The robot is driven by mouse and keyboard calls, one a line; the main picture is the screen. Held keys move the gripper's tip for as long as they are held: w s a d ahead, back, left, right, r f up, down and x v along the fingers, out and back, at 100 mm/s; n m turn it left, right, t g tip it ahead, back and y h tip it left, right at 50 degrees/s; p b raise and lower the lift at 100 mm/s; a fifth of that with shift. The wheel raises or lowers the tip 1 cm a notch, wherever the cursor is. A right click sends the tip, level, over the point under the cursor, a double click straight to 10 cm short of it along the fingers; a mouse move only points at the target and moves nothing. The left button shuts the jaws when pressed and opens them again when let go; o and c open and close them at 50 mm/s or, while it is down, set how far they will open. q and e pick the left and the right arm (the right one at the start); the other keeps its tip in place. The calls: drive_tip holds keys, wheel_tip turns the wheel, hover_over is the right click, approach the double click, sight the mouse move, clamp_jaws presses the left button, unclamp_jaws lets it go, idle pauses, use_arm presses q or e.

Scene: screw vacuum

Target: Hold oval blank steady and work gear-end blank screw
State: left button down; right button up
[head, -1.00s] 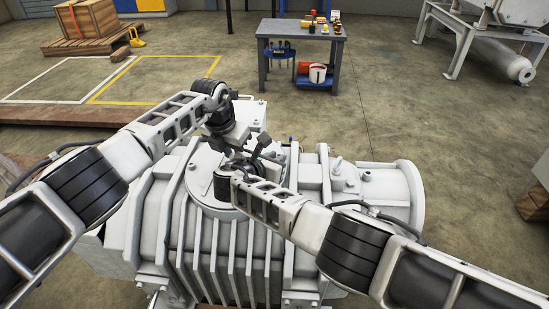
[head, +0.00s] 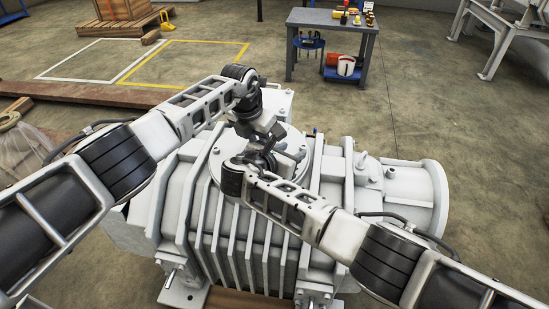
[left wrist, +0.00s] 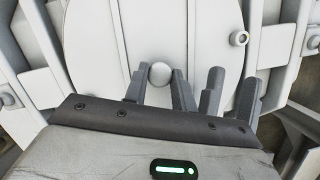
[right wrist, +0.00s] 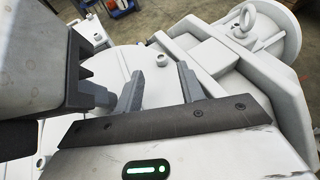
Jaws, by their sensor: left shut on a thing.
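The round white cover plate (head: 218,163) lies on top of the big white pump; I cannot tell whether it is the oval blank. My left gripper (left wrist: 159,88) is shut on a pale round knob (left wrist: 160,73) against the flat white face. My right gripper (right wrist: 158,83) is open, its fingers apart over the white surface with nothing seen between them. In the head view both grippers are close together over the plate and partly hidden by their own wrists. A small bolt (right wrist: 162,60) stands beyond the right fingertips; I cannot tell whether it is the gear-end blank screw.
The pump body (head: 190,215) has tall ribs and a round flange (head: 432,190) at its right. A lifting eye (right wrist: 243,18) stands on the pump. A workbench (head: 333,20) with small items is behind. A wooden beam (head: 90,93) lies at the left. Much of the floor behind is clear.

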drive_tip(key=v, duration=0.7)
drive_tip(key=shift+s+a+r, duration=0.1)
drive_tip(key=shift+s+r, duration=0.05)
drive_tip(key=shift+s, duration=0.05)
drive_tip(key=w+d+r+m+h, duration=0.1)
drive_tip(key=w+d+r+h, duration=0.3)
drive_tip(key=d, duration=0.6)
drive_tip(key=w+d+n+t+y, duration=0.3)
drive_tip(key=w+n+t+y, duration=0.35)
drive_tip(key=w+y, duration=0.4)
drive_tip(key=n+g+y, duration=1)
drive_tip(key=n+y, duration=0.2)
approach(304, 146)
drive_tip(key=shift+h, duration=0.25)
drive_tip(key=v, duration=0.4)
drive_tip(key=shift+r, duration=0.25)
drive_tip(key=x, duration=1.1)
drive_tip(key=shift+w+a+f, duration=0.1)
drive_tip(key=shift+a+f, duration=0.1)
drive_tip(key=shift+a, duration=0.1)
